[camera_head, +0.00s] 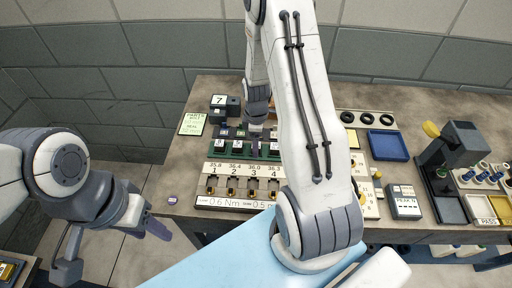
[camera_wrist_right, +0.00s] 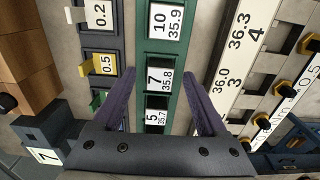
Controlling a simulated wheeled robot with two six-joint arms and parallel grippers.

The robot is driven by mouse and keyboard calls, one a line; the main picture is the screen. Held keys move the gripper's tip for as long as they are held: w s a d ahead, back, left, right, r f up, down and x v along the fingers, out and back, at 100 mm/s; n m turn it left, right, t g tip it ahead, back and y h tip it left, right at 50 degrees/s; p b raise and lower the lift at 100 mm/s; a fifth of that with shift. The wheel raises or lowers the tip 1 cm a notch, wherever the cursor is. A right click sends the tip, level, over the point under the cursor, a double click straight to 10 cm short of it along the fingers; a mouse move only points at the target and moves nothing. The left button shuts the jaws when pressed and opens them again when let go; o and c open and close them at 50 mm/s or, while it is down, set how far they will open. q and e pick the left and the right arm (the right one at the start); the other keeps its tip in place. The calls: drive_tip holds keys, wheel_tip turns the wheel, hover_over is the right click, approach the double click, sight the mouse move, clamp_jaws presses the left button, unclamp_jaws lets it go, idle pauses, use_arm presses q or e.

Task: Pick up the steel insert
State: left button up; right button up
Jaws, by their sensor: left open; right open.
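No part in view can be identified with certainty as the steel insert. A green rack (camera_head: 203,147) with white number labels stands on the bench; in the right wrist view the green rack (camera_wrist_right: 176,68) shows labels 10, 7 and 5. My right gripper (camera_head: 255,148) is above the rack. In the right wrist view my right gripper (camera_wrist_right: 163,100) is open, its two dark fingers on either side of the rack, with nothing clearly held. My left gripper (camera_head: 153,226) is open and empty, off the bench's left front edge.
A white numbered strip (camera_head: 243,169) with brass fittings lies in front of the rack. A dark block labelled 7 (camera_wrist_right: 45,138) is at lower left in the wrist view. A blue tray (camera_head: 388,145) and a dark press-like device (camera_head: 458,145) stand right. My right arm hides the bench middle.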

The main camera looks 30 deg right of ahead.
clamp_jaws()
drive_tip(key=shift+r, duration=0.2)
drive_tip(key=shift+w+r, duration=0.1)
drive_tip(key=shift+r, duration=0.2)
drive_tip(key=r, duration=0.1)
drive_tip(key=r+b, duration=0.1)
drive_tip(key=r, duration=0.1)
drive_tip(key=shift+d+r+b, duration=0.25)
drive_tip(key=shift+d+b, duration=0.05)
drive_tip(key=s+d+r+b, duration=0.2)
drive_tip(key=s+d+r, duration=0.3)
drive_tip(key=d, duration=0.5)
drive_tip(key=shift+r, duration=0.8)
